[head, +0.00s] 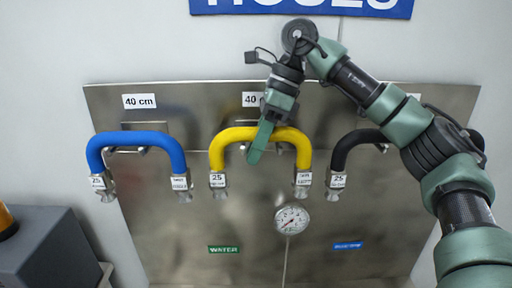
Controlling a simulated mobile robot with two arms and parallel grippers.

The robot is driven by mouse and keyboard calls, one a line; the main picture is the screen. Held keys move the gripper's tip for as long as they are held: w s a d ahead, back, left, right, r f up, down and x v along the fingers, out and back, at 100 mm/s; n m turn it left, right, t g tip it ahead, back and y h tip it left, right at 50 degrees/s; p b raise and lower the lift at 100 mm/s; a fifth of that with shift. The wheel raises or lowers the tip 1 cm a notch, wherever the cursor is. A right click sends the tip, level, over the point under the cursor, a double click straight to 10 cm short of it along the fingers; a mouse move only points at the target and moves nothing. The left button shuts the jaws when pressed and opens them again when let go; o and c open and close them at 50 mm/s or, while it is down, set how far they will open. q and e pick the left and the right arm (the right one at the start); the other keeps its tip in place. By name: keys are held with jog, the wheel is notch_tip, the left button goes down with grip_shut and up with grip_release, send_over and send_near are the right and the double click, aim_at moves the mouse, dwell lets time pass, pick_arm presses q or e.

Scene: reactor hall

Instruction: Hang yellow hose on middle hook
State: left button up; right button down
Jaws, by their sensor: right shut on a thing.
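The yellow hose (236,134) is an arch with metal couplings at both ends, in front of the middle of the metal panel in the head view. My right gripper (258,148) comes down from above and is shut on the yellow hose near the top of its arch. The fingers and wrist cover part of the hose. The middle hook is hidden behind the hose and gripper, so I cannot tell whether the hose rests on it. My left gripper is not in view.
A blue hose (140,138) hangs at the left and a black hose (346,148) at the right, partly behind my right arm. A gauge (292,220) sits below the yellow hose on the panel (190,240). A dark box (45,250) stands at the lower left.

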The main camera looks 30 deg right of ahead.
jog(key=shift+w+d+f, duration=0.1)
jog(key=shift+f, duration=0.1)
jog(key=c, duration=1)
grip_release()
jog(key=b+v, duration=0.1)
jog(key=v, duration=0.6)
jog(key=shift+r, duration=0.55)
jog(key=shift+d, duration=0.15)
